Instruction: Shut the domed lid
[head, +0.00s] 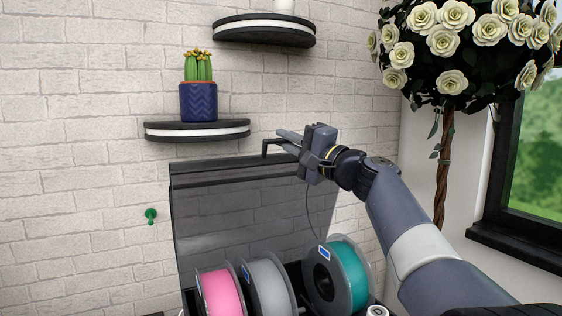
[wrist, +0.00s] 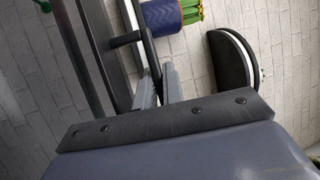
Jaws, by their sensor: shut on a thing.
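The domed lid (head: 250,215) is a dark, see-through cover standing open and upright behind the spools. Its dark top edge (head: 235,165) lies below and beside my gripper (head: 280,143). My gripper is shut on the lid's black handle (head: 266,146), a thin bent bar at the top edge. In the wrist view my fingers (wrist: 158,88) close around the handle (wrist: 140,38), with the lid's edge (wrist: 95,45) at the left. The exact contact is partly hidden by the fingers.
Pink (head: 220,292), grey (head: 270,283) and teal (head: 346,275) spools sit below the lid. A shelf (head: 196,131) with a potted cactus (head: 198,95) is left of my gripper; another shelf (head: 264,32) is above. A rose tree (head: 447,150) stands at the right.

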